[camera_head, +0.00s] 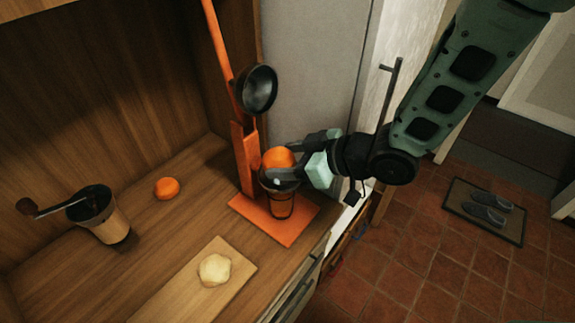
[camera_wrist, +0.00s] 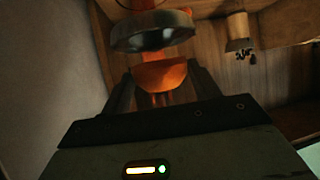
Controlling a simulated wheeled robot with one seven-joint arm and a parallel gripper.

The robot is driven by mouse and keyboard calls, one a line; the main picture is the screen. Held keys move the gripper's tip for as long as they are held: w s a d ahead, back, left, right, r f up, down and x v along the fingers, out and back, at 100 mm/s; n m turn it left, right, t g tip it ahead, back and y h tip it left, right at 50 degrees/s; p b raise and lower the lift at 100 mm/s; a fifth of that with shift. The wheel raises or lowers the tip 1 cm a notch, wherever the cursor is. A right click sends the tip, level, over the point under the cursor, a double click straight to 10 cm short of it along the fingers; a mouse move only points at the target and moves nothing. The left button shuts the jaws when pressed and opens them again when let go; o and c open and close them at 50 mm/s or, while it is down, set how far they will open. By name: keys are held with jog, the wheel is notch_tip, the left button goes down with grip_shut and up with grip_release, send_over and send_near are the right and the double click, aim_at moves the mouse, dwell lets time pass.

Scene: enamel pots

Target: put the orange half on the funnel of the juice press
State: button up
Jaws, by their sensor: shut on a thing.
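The orange juice press (camera_head: 244,160) stands on the counter with its lever raised and its dark pressing cup (camera_head: 257,89) high above. Its dark funnel (camera_head: 279,184) is at the front, over the orange base plate (camera_head: 297,224). My gripper (camera_head: 287,160) is shut on the orange half (camera_head: 277,157) at the funnel, beneath the pressing cup. In the wrist view the orange half (camera_wrist: 161,74) sits between the two fingers, with the pressing cup (camera_wrist: 152,31) beyond it. The fingers hide part of the funnel, and I cannot tell whether the orange half touches it.
A whole orange (camera_head: 167,188) and a hand grinder (camera_head: 103,216) with a crank stand left on the counter. A cutting board (camera_head: 188,291) with a pale round item (camera_head: 214,269) lies in front. The counter edge is close at the right of the press.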

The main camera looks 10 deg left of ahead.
jog(key=shift+f, duration=1.3)
jog(key=shift+f, duration=0.15)
jog(key=o, duration=1)
